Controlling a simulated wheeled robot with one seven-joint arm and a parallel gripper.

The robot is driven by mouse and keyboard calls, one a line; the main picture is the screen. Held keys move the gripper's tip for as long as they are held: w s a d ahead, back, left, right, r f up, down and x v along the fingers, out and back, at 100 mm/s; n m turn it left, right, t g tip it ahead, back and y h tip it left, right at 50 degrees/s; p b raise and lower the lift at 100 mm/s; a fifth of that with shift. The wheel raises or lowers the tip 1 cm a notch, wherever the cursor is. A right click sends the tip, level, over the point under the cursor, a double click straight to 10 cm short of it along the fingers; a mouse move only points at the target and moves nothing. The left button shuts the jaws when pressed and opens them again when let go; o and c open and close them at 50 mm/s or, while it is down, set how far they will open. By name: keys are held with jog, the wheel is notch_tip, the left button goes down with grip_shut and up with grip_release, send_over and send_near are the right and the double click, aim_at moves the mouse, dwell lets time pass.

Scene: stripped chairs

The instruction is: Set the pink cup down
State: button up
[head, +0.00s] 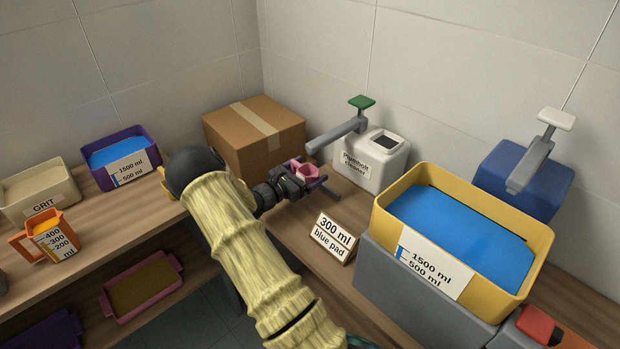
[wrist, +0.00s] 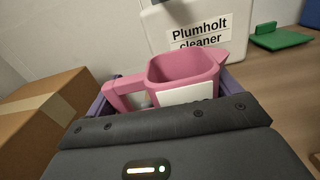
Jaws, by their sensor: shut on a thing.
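The pink cup (head: 304,170) is in my gripper (head: 310,181), in front of the white Plumholt cleaner dispenser (head: 371,160). In the wrist view the pink cup (wrist: 192,68) stands roughly upright, its handle to the left and a pale label on its side. The visible inside is pink; its bottom is hidden. The purple fingers of my gripper (wrist: 166,92) are shut on the cup. The cup's underside is hidden, so I cannot tell whether it touches the counter.
A cardboard box (head: 252,137) stands left of my gripper. A "300 ml blue pad" sign (head: 334,238) stands in front right. A yellow tub of blue liquid (head: 540,245) and a blue dispenser (head: 523,178) are farther right. The wrist view shows a flat green thing (wrist: 280,38).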

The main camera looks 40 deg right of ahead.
jog(key=shift+d, duration=0.2)
jog(key=f, duration=0.1)
jog(key=d+f, duration=0.1)
jog(key=f, duration=0.1)
jog(key=shift+w+f, duration=0.1)
jog(key=shift+f, duration=0.15)
jog(key=shift+a, duration=0.1)
